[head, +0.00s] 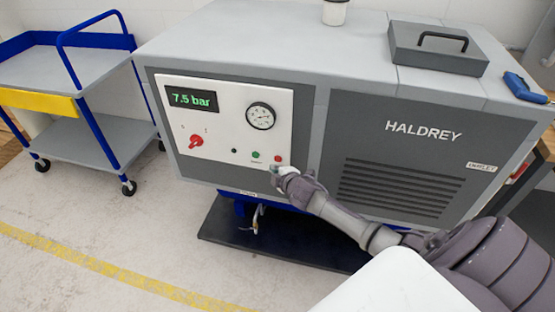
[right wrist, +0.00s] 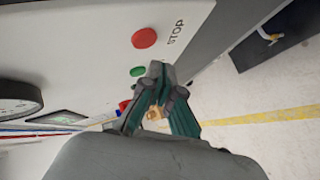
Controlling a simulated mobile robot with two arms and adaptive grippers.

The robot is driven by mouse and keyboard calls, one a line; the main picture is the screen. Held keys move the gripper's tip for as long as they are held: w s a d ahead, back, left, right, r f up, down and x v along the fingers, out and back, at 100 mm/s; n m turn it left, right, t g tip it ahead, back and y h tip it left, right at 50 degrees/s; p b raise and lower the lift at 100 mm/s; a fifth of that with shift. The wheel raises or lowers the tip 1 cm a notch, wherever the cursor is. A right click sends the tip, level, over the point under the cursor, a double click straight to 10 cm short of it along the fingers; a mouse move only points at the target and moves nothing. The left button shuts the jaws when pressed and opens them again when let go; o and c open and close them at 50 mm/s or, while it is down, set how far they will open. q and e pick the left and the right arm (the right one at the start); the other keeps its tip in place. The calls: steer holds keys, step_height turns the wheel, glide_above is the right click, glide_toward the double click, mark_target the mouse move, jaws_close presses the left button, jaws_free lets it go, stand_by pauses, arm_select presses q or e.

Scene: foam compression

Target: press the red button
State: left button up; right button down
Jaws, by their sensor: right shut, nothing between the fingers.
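The red button (head: 278,158) is a small round knob on the white control panel of the grey machine, at the right end of a row. In the right wrist view the red button (right wrist: 144,38) shows whole and uncovered, beside the printed word STOP. My right gripper (head: 276,171) is just below and in front of it in the head view. In the wrist view the fingertips (right wrist: 159,72) are together and empty, apart from the red button in the picture and close beside the green button (right wrist: 137,71). The exact gap to the panel is unclear. My left gripper is not in view.
The panel (head: 222,110) also holds a display reading 7.5 bar, a round gauge (head: 261,115), a red rotary switch (head: 196,141) and a black button (head: 234,150). A blue-framed cart (head: 90,70) stands left. Floor at the front left is clear.

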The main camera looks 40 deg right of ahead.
steer(key=s+a+p, duration=0.1)
steer(key=s+a, duration=0.2)
steer(key=shift+a, duration=0.2)
stand_by(0.8)
steer(key=s+a+f+m+g, duration=0.2)
steer(key=s+f+m+g, duration=0.1)
steer(key=s+f, duration=0.9)
steer(key=s+a+f+m+g, duration=0.2)
steer(key=s+f+g, duration=0.2)
steer(key=s+f, duration=0.85)
steer(key=s+a+f+m+g, duration=0.1)
steer(key=s+f, duration=0.3)
steer(key=s, duration=0.4)
steer(key=s+a+f+m+g+y, duration=0.1)
steer(key=s+a+f, duration=0.3)
steer(key=s, duration=0.5)
steer(key=s+a+f+m+g+y, duration=0.1)
steer(key=s+a+f+m+g, duration=0.1)
steer(key=s+f, duration=0.3)
steer(key=s+a+m, duration=0.1)
steer(key=s, duration=0.3)
steer(key=shift+g, duration=0.4)
